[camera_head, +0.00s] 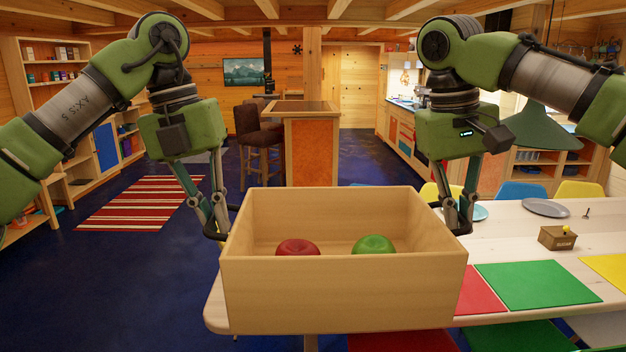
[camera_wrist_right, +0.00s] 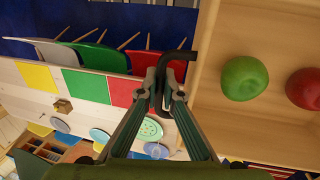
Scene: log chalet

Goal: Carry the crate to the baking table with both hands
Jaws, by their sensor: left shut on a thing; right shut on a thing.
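A light wooden crate (camera_head: 343,295) is level in front of me, with a red apple (camera_head: 298,248) and a green apple (camera_head: 374,245) inside. Both apples also show in the right wrist view, red (camera_wrist_right: 304,88) and green (camera_wrist_right: 244,78). My left gripper (camera_head: 217,228) is shut at the crate's left side, its grip partly hidden. My right gripper (camera_head: 460,222) is shut on the dark handle (camera_wrist_right: 178,57) at the crate's right side. The crate overlaps the near left end of a pale wooden table (camera_head: 515,222); I cannot tell whether they touch. Which table is the baking table is unclear.
The pale table carries red (camera_head: 480,290) and green (camera_head: 537,285) mats, a grey plate (camera_head: 545,207) and a small brown box (camera_head: 557,238). A tall counter (camera_head: 312,150) with stools (camera_head: 262,150) stands ahead. Blue floor is open at left, with a striped rug (camera_head: 140,203).

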